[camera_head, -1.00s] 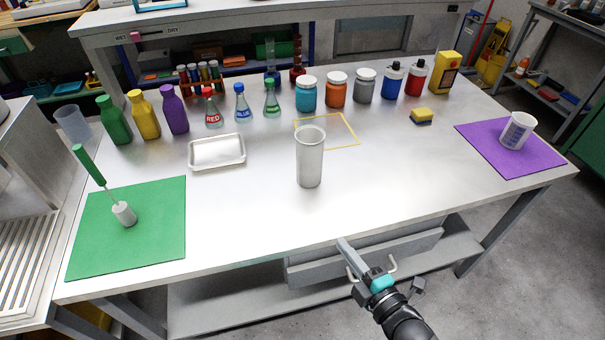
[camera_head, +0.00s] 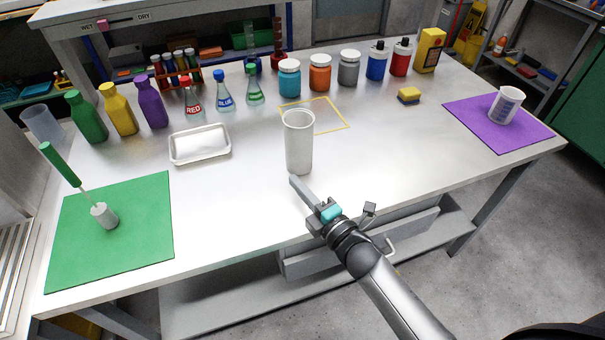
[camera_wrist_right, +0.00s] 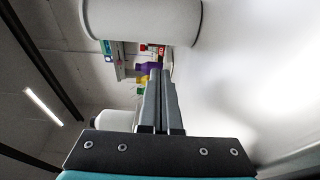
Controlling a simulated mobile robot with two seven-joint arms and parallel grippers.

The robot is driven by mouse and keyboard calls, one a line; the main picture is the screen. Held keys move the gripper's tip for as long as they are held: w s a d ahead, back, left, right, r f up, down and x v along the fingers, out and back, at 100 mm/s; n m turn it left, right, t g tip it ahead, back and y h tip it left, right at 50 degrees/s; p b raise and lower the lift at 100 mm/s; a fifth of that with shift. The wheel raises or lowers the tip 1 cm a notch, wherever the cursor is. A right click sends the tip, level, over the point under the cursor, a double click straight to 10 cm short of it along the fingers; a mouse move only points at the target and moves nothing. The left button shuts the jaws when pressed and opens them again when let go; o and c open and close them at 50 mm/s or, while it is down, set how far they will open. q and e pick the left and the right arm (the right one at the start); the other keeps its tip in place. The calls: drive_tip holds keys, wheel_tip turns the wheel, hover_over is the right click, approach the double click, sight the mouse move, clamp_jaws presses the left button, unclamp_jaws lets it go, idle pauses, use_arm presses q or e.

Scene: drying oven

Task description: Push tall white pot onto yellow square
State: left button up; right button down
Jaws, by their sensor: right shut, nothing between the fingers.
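The tall white pot (camera_head: 299,145) stands upright on the metal table, near its middle. The yellow square (camera_head: 338,121) is an outline on the table just behind the pot and to its right; the pot hides part of its left side. My right gripper (camera_head: 294,181) is shut and empty, just in front of the pot's base. My left gripper is not in view.
A white tray (camera_head: 200,145) lies left of the pot. Several bottles, flasks and jars line the back. A yellow sponge (camera_head: 409,95) lies right of the square. A green mat (camera_head: 140,240) is at left, a purple mat (camera_head: 465,110) with a white cup (camera_head: 506,105) at right.

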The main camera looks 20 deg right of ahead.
sight(291, 161)
drive_tip(key=w+d, duration=0.1)
drive_tip(key=w, duration=0.1)
drive_tip(key=shift+w+d, duration=0.35)
drive_tip(key=shift+w, duration=0.05)
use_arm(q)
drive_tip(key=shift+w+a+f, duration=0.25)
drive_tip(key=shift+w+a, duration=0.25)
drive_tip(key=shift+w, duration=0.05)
use_arm(e)
drive_tip(key=shift+w+d, duration=0.15)
drive_tip(key=shift+w, duration=0.1)
